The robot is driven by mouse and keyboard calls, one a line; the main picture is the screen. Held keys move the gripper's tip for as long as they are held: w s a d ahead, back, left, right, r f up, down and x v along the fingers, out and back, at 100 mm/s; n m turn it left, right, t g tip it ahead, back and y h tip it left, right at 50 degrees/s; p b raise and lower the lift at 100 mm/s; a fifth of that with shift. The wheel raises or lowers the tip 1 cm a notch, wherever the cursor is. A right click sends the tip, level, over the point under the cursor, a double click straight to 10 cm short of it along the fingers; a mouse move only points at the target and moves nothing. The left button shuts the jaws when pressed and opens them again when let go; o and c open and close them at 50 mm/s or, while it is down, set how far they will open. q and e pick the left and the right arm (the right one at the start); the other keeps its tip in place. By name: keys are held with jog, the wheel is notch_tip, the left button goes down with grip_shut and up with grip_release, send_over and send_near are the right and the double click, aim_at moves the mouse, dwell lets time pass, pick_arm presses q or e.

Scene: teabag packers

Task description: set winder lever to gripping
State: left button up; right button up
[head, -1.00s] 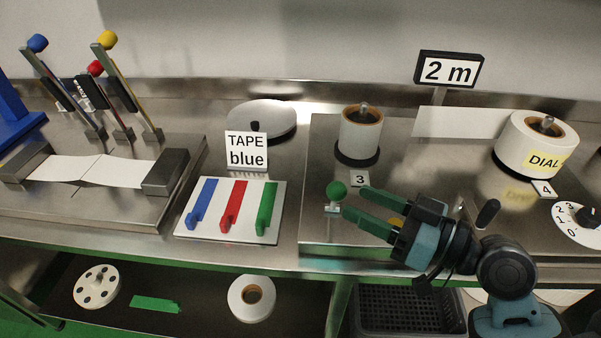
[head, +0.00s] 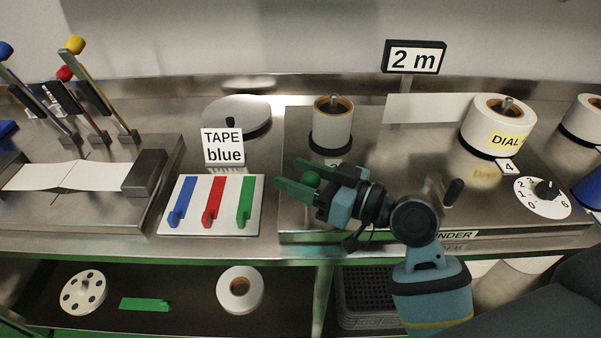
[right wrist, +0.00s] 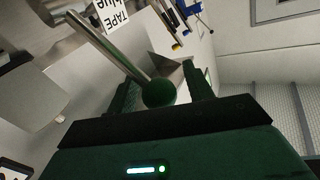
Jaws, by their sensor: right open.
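The winder lever has a green ball knob (head: 312,178) at the left end of the winder's metal top (head: 385,215). My right gripper (head: 289,174) is open, with its green fingers on either side of the knob. In the right wrist view, the knob (right wrist: 160,92) sits between the two open fingers (right wrist: 162,85), close to the palm. The metal lever rod (right wrist: 108,46) runs from it to the upper left. I cannot tell whether the fingers touch the knob. My left gripper is not in view.
A tape board (head: 214,220) with blue, red and green pieces lies left of the winder. White rolls (head: 332,128) stand behind my gripper. A numbered dial (head: 541,203) and a black handle (head: 453,192) are to the right.

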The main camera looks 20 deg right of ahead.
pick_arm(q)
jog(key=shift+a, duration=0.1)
pick_arm(e)
jog(key=shift+w, duration=0.1)
grip_shut()
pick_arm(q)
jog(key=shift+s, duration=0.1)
pick_arm(e)
jog(key=shift+w, duration=0.1)
